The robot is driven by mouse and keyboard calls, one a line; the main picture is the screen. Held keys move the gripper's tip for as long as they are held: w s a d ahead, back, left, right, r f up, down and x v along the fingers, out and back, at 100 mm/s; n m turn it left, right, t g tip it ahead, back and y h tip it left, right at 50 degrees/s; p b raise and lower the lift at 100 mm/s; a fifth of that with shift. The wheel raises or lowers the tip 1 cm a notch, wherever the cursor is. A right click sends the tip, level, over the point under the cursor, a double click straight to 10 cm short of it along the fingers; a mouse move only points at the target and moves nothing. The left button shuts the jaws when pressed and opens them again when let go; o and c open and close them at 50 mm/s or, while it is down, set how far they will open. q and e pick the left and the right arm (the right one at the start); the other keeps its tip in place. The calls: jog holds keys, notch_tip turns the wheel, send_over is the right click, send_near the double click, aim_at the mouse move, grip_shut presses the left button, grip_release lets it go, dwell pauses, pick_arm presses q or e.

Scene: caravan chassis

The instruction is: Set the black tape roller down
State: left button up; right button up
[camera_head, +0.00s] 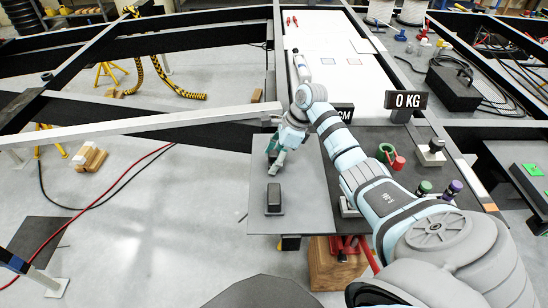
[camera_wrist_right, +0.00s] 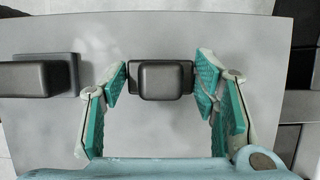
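My right gripper (camera_head: 274,168) points down over the grey plate (camera_head: 262,222) in the head view. In the right wrist view, its teal-padded fingers (camera_wrist_right: 161,78) stand against the two short ends of a dark block with a raised top, which I take as the black tape roller (camera_wrist_right: 162,80). My left gripper is not in view.
A pale beam (camera_head: 140,124) runs in from the left. The plate's left side is clear.

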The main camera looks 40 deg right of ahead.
jog(key=shift+o, duration=1)
jog(key=shift+r, duration=0.35)
jog(key=p+v, duration=0.1)
jog(key=v, duration=1)
jog(key=shift+d+r+p, duration=0.15)
jog(key=shift+r+p, duration=0.15)
jog(key=shift+r, duration=0.05)
